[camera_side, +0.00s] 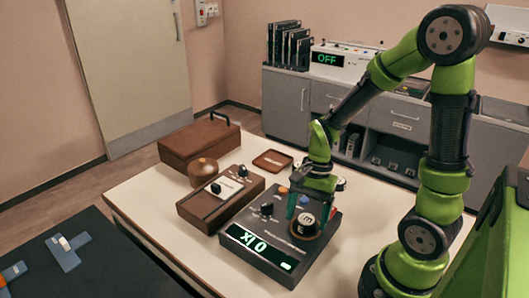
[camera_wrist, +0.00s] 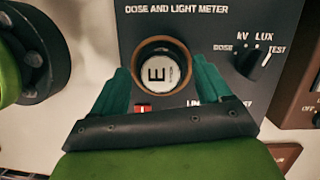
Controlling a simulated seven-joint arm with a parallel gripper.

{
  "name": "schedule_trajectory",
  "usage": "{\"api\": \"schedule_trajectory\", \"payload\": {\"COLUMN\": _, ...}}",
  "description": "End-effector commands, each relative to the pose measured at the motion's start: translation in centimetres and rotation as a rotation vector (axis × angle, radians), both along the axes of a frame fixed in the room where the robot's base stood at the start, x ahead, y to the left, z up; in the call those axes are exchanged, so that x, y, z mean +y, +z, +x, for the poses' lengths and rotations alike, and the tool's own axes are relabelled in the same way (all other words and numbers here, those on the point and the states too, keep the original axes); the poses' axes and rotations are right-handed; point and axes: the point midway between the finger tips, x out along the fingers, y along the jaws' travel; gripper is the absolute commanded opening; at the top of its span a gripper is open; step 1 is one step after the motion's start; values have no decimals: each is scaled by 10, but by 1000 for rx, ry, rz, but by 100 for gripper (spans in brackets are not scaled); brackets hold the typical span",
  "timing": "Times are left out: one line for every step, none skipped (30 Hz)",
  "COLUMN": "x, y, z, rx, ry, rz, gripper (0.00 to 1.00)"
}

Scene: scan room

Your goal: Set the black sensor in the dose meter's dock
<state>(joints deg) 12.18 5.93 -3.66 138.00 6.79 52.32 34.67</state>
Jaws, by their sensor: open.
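The dose meter (camera_side: 262,240) is a dark grey box at the front of the white table, with a lit display on its near face. Its dock (camera_side: 293,233) is a brown ring on the top panel. The black sensor (camera_side: 305,221), a short round piece with a white lettered face, stands upright within the ring; the wrist view shows this white face (camera_wrist: 157,70) inside the dock ring (camera_wrist: 140,52). I cannot tell how deep it sits. My gripper (camera_side: 309,208) is open, its green fingers low on either side of the sensor. In the wrist view the fingers (camera_wrist: 163,82) stand apart, with no grip visible.
A brown instrument (camera_side: 222,197) stands left of the meter, with a round brown pot (camera_side: 202,171), a brown case (camera_side: 200,142) and a small brown tray (camera_side: 272,160) behind. The meter's selector knob (camera_wrist: 248,63) is near the right finger. A dark bench (camera_side: 90,265) is at front left.

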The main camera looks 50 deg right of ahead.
Motion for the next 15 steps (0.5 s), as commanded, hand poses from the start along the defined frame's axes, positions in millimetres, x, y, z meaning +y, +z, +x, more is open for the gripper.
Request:
{"api": "schedule_trajectory", "payload": {"x": 0, "y": 3, "z": 0, "rx": -2, "ry": -1, "rz": -1, "gripper": 77}}
{"api": "schedule_trajectory", "payload": {"x": -1, "y": 5, "z": 1, "rx": -3, "ry": -1, "rz": 0, "gripper": 77}}
{"api": "schedule_trajectory", "payload": {"x": -2, "y": 9, "z": 2, "rx": -5, "ry": 0, "rz": -1, "gripper": 77}}
{"api": "schedule_trajectory", "payload": {"x": -3, "y": 14, "z": 2, "rx": -6, "ry": -1, "rz": -1, "gripper": 77}}
{"api": "schedule_trajectory", "payload": {"x": -5, "y": 18, "z": 3, "rx": -7, "ry": -1, "rz": -1, "gripper": 77}}
{"api": "schedule_trajectory", "payload": {"x": -7, "y": 26, "z": 3, "rx": -8, "ry": -1, "rz": -2, "gripper": 77}}
{"api": "schedule_trajectory", "payload": {"x": -9, "y": 32, "z": 3, "rx": -9, "ry": -2, "rz": -2, "gripper": 77}}
{"api": "schedule_trajectory", "payload": {"x": -11, "y": 38, "z": 3, "rx": -9, "ry": -2, "rz": -3, "gripper": 77}}
{"api": "schedule_trajectory", "payload": {"x": -13, "y": 47, "z": 4, "rx": -9, "ry": -1, "rz": -3, "gripper": 77}}
{"api": "schedule_trajectory", "payload": {"x": -15, "y": 54, "z": 4, "rx": -9, "ry": -1, "rz": -2, "gripper": 77}}
{"api": "schedule_trajectory", "payload": {"x": -16, "y": 60, "z": 4, "rx": -9, "ry": -1, "rz": -3, "gripper": 77}}
{"api": "schedule_trajectory", "payload": {"x": -19, "y": 69, "z": 5, "rx": -8, "ry": -2, "rz": -3, "gripper": 77}}
{"api": "schedule_trajectory", "payload": {"x": -20, "y": 75, "z": 5, "rx": -7, "ry": -2, "rz": -2, "gripper": 77}}
{"api": "schedule_trajectory", "payload": {"x": -22, "y": 81, "z": 5, "rx": -7, "ry": -2, "rz": -2, "gripper": 77}}
{"api": "schedule_trajectory", "payload": {"x": -24, "y": 88, "z": 5, "rx": -6, "ry": -2, "rz": -2, "gripper": 77}}
